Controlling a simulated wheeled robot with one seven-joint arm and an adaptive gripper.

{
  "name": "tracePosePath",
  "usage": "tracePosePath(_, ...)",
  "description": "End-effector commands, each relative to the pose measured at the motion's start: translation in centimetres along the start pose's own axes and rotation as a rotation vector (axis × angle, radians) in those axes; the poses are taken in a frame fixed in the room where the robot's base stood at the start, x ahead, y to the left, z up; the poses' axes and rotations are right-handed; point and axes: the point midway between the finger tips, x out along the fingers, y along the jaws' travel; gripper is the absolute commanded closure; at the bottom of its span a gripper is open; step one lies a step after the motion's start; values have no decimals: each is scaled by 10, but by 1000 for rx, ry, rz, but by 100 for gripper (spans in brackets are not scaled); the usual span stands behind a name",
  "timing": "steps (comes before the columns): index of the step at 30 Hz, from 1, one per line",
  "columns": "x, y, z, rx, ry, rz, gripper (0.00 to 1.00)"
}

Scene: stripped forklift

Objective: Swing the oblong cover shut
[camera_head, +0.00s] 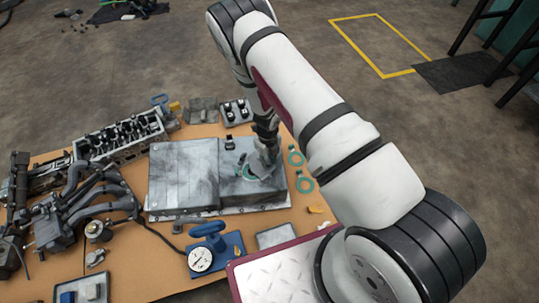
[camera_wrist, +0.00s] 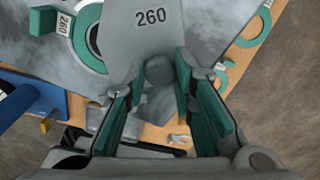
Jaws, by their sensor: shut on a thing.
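The oblong cover (camera_wrist: 150,32) is a grey plate marked 260 in the wrist view, with a round grey post (camera_wrist: 159,70) near its lower end. My gripper (camera_wrist: 165,75) has its green-padded fingers on either side of this post and is shut on it. A green-rimmed round opening (camera_wrist: 92,38) shows to the left of the cover, partly hidden by it. In the head view my gripper (camera_head: 262,165) is low over the right half of the grey housing (camera_head: 180,175). There the green rim (camera_head: 248,173) shows beside the fingers; the cover itself is hard to make out.
Loose green rings (camera_head: 304,183) lie right of the housing. A blue stand with a gauge (camera_head: 202,259) is in front, engine parts (camera_head: 90,195) at left. Open floor lies beyond the table.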

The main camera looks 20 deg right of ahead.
Motion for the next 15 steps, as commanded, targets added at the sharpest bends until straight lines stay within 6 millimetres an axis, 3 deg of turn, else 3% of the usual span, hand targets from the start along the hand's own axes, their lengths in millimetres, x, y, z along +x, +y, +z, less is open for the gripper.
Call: tracePosePath(15,0,25,-5,355,0,-1,100)
